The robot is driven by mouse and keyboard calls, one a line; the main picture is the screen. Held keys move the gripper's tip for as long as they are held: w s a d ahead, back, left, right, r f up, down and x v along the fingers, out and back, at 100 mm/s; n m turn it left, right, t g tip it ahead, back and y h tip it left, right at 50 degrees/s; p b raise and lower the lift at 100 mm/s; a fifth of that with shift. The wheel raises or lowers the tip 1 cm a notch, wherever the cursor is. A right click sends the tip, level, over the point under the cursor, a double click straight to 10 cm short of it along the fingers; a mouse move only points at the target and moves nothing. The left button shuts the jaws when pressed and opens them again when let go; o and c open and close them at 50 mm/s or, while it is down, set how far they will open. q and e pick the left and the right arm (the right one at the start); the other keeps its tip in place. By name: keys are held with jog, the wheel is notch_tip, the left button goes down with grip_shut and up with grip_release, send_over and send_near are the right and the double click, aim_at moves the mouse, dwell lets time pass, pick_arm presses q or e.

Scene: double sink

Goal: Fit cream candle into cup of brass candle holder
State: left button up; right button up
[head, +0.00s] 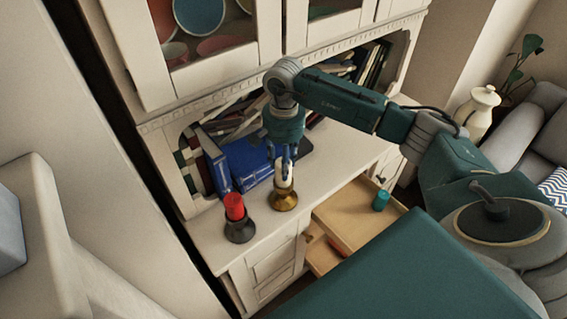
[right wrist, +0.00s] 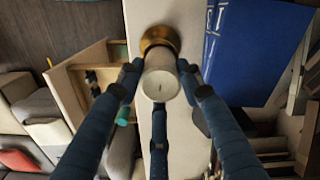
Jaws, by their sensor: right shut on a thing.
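The cream candle (head: 283,181) is upright in my right gripper (head: 284,160), whose blue fingers close around its upper part. The brass candle holder (head: 285,202) stands on the cabinet counter directly below it. In the head view the candle's lower end meets the holder's cup; I cannot tell whether it sits inside or just above. In the right wrist view the candle's pale top (right wrist: 161,85) lies between the fingers, and the brass holder (right wrist: 160,38) shows behind it, its cup mostly hidden by the candle. My left gripper is not in view.
A red candle (head: 234,206) in a dark holder (head: 240,231) stands to the left of the brass one. Blue books (head: 246,160) lie behind. An open drawer (head: 345,213) at the right holds a teal cylinder (head: 380,201). Shelves rise above the counter (head: 330,160).

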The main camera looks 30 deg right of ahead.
jog(key=shift+f, duration=0.65)
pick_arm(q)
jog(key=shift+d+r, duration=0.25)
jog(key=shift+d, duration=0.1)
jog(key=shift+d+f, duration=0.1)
pick_arm(e)
jog(key=shift+f, duration=0.2)
jog(key=o, duration=1.2)
jog(key=shift+r, duration=0.15)
